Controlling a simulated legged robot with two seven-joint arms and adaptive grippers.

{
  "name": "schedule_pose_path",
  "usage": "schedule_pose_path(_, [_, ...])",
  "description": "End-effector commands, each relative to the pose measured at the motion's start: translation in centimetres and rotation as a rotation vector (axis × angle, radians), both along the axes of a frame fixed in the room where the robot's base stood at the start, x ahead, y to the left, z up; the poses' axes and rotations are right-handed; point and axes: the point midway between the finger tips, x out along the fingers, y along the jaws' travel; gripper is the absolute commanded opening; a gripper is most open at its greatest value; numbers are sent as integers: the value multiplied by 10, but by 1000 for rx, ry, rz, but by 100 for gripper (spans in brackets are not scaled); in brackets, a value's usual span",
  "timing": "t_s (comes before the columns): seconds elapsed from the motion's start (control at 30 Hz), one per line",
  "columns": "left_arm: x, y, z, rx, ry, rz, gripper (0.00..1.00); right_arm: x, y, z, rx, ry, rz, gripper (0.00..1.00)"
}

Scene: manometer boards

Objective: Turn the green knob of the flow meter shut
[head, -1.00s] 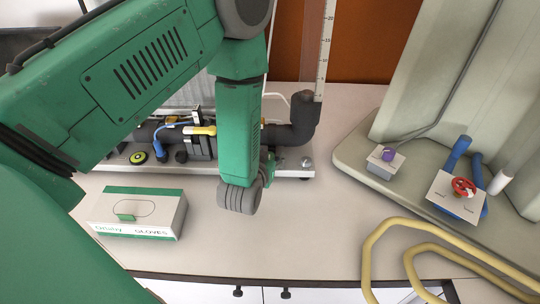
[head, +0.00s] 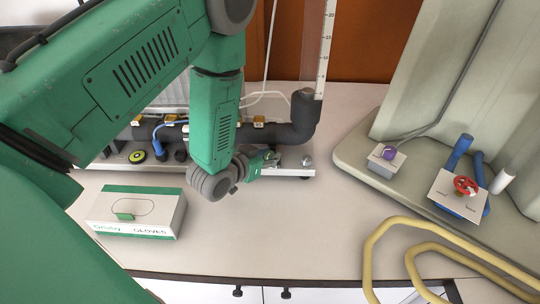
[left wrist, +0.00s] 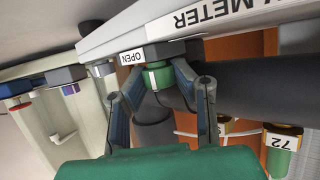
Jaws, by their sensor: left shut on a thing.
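The flow meter is a dark pipe assembly (head: 290,131) on a pale base at the back of the counter in the head view. In the left wrist view its white edge (left wrist: 240,17) reads "METER", and a label beside the knob reads "OPEN". The green knob (left wrist: 158,78) sits under that edge, between the two fingers of my left gripper (left wrist: 160,74). The gripper is shut on the knob, with a finger on each side. In the head view my left gripper (head: 264,161) is at the base's front edge, and the knob cannot be told apart there. My right gripper is out of view.
A glove box (head: 138,212) lies on the counter at the left. A pale unit with a purple knob (head: 389,153) and a red valve wheel (head: 466,186) stands at the right. Yellow tubing (head: 400,224) loops at the front right. The middle of the counter is clear.

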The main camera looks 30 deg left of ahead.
Motion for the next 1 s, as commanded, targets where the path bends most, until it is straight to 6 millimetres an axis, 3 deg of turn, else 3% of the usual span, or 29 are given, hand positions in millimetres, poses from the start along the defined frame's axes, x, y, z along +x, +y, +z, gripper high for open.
schedule_pose_path(0.5, [0, 3, -1, 2, 2, -345, 0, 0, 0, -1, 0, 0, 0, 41])
schedule_pose_path(1.0, [0, 3, 0, 1, 2, -417, 0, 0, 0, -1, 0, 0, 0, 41])
